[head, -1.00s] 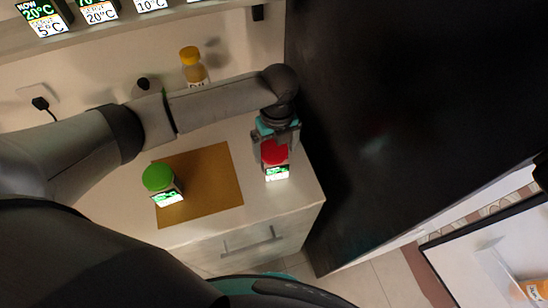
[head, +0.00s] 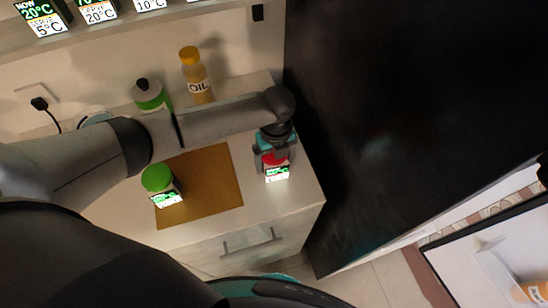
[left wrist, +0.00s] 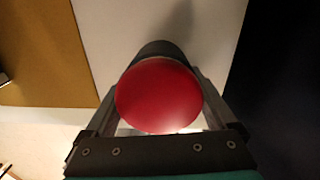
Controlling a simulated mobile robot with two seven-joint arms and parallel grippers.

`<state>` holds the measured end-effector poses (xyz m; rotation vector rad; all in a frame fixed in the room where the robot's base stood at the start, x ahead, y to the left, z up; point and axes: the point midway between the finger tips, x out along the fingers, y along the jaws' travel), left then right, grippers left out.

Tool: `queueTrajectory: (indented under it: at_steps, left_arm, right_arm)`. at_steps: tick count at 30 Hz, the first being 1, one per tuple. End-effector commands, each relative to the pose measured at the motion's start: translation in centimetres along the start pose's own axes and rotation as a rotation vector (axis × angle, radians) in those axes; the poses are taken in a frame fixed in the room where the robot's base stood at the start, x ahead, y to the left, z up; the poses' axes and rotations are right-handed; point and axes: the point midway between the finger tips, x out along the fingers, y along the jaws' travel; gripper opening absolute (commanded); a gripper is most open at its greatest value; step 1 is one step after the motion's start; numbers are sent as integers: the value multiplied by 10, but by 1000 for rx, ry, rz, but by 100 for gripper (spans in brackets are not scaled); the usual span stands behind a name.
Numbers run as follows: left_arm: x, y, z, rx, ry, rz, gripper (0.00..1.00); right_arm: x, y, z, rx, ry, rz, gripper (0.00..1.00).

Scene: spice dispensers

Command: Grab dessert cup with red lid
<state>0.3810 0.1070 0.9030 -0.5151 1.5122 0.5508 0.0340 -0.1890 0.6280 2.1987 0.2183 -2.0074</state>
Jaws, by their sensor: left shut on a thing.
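The dessert cup with a red lid (head: 276,172) stands at the right end of the counter in the head view, its lit label facing the front. My left gripper (head: 273,158) comes down over it from above and is shut on it, with the fingers on either side. In the left wrist view the round red lid (left wrist: 158,95) fills the space between the fingers. The gripper covers part of the lid in the head view. My right gripper does not show.
A cup with a green lid (head: 160,184) stands on a brown board (head: 215,190) to the left. An oil bottle (head: 195,75) and a green-and-white container (head: 148,95) stand at the back. A tall black surface (head: 390,120) rises close on the right.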

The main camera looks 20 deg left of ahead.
Motion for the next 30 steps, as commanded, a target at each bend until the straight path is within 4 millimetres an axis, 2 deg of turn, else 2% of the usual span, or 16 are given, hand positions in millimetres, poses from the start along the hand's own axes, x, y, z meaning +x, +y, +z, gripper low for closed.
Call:
queueTrajectory:
  at_steps: [1, 11, 23, 26, 30]
  left_arm:
    - [0, 0, 0, 0, 0, 0, 55]
    - [0, 0, 1, -1, -1, 0, 18]
    - [-9, 0, 1, 0, -1, -2, 17]
    - [-20, 0, 2, 0, -3, -4, 17]
    - [-51, -1, 2, 1, -4, -7, 17]
  right_arm:
    - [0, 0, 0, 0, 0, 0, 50]
    - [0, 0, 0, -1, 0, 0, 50]
    - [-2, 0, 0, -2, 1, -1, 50]
    - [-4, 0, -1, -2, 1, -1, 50]
    - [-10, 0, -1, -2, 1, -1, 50]
